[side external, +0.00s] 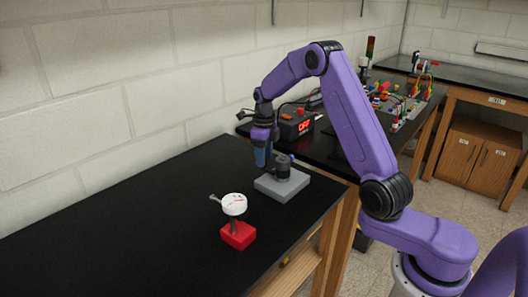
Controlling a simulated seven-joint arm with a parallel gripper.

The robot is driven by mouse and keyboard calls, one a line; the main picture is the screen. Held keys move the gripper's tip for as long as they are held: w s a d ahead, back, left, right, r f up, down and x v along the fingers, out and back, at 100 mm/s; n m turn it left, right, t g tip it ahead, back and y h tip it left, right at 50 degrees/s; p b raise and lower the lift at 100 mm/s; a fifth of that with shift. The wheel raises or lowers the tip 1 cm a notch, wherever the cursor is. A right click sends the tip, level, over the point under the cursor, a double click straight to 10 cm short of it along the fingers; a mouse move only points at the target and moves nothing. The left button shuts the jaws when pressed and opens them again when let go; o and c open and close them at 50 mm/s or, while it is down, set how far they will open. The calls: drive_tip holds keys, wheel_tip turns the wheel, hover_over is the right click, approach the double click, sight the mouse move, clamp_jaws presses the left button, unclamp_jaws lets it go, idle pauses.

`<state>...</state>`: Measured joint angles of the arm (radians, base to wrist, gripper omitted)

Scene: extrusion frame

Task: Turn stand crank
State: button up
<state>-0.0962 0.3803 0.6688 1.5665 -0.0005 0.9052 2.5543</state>
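A grey block stand (284,186) sits on the black table near its right edge, with a dark upright fixture (282,168) on top. A small blue part shows at the top of that fixture; I cannot tell whether it belongs to a crank. My gripper (261,160) points down just left of the fixture, above the stand's left back corner. Its blue lower end appears narrow, and its finger gap and any contact are too small to make out. In front stands a red block (238,235) with a post, a white round top (234,204) and a small grey lever sticking out left.
The black table (120,230) is clear to the left. A pale block wall runs behind it. A dark box with a red lit display (297,123) stands on a second bench behind my arm, with several coloured parts (395,98) farther right.

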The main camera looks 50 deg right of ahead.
wheel_tip(320, 180, up, 18)
drive_tip(key=shift+f, duration=0.25)
idle(0.3)
idle(0.3)
drive_tip(key=s+a+f+n, duration=0.1)
drive_tip(key=s+a+n, duration=0.6)
drive_tip(key=a+n, duration=0.3)
drive_tip(key=s+a+f+n, duration=0.2)
drive_tip(key=s+a+n, duration=0.55)
drive_tip(key=n, duration=0.45)
drive_tip(key=s+f+n, duration=0.3)
drive_tip(key=s+n, duration=0.8)
drive_tip(key=s, duration=0.1)
drive_tip(key=s+d+f+n, duration=0.1)
drive_tip(key=s+f+n, duration=0.2)
drive_tip(key=s+n, duration=0.8)
drive_tip(key=shift+s+d+f+n, duration=0.2)
drive_tip(key=shift+s+n, duration=0.2)
drive_tip(key=shift+n, duration=0.2)
